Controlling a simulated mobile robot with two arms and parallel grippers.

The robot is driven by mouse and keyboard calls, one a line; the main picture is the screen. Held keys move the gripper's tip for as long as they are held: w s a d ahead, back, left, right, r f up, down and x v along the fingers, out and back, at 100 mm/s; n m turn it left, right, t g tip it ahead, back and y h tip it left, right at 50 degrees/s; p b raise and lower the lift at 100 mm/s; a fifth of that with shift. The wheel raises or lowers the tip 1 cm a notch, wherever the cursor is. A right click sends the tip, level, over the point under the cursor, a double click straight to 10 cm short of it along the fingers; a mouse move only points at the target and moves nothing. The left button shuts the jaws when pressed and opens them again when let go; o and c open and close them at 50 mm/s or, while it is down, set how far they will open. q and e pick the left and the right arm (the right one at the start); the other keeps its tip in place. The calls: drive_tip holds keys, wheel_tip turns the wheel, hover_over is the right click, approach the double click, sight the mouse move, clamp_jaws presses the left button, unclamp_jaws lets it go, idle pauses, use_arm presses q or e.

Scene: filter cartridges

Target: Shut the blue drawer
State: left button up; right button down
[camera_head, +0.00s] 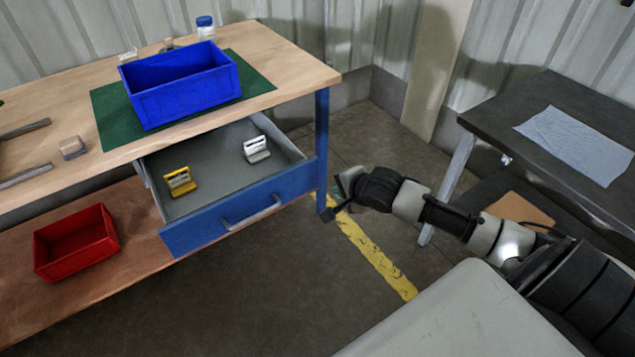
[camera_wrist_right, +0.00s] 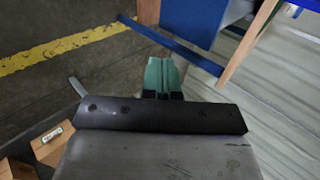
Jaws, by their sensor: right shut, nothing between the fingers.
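The blue drawer (camera_head: 240,212) under the wooden bench is pulled out, with its grey handle (camera_head: 252,213) on the front. Its grey inside holds a yellow cartridge (camera_head: 180,182) at the left and a white cartridge (camera_head: 256,149) at the right. My right gripper (camera_head: 341,188) is to the right of the drawer, beside the blue bench leg, apart from the drawer front. In the right wrist view its teal fingers (camera_wrist_right: 161,75) are together and empty. A blue panel (camera_wrist_right: 192,18) shows beyond them; I cannot tell for sure whether it is the drawer front. My left gripper is not in view.
The blue bench leg (camera_head: 322,140) stands between the drawer and my right gripper. A blue bin (camera_head: 185,95) sits on a green mat on the bench top. A red bin (camera_head: 75,242) is on the lower shelf. A dark table (camera_head: 560,105) stands at right.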

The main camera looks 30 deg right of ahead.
sight(312, 180)
drive_tip(key=x, duration=0.3)
drive_tip(key=w+r+b+x, duration=0.1)
drive_tip(key=x, duration=0.6)
drive_tip(key=shift+w+b, duration=0.3)
drive_tip(key=shift+w, duration=0.6)
drive_tip(key=shift+r, duration=0.1)
